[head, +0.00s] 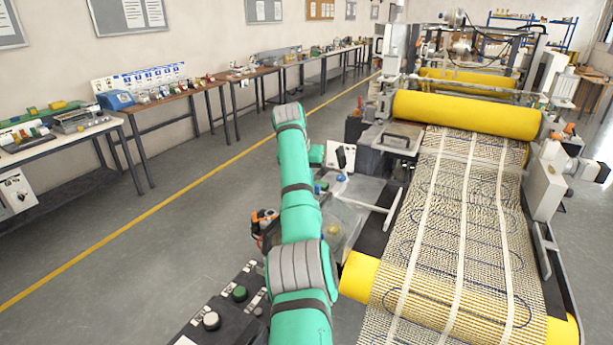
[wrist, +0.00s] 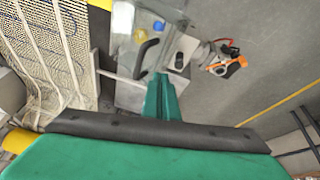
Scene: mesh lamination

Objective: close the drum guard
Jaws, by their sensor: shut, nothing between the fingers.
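A clear, see-through panel (head: 362,188) beside the machine's left side appears to be the drum guard; its exact outline is hard to make out. In the wrist view a clear panel (wrist: 158,12) shows at the top, with a dark curved handle (wrist: 146,52) near it. My gripper (wrist: 162,80) has its green fingers together and empty, pointing toward the handle area. It is close to the handle in the picture, but I cannot tell whether it touches. In the head view my arm hides most of the gripper and whatever lies behind it.
The yellow roller (head: 465,113) and the mesh web (head: 450,230) fill the right side. A white bar (head: 372,206) sticks out beside the mesh. A button panel (head: 225,310) stands at the front. Benches (head: 175,98) line the left wall; the floor between is clear.

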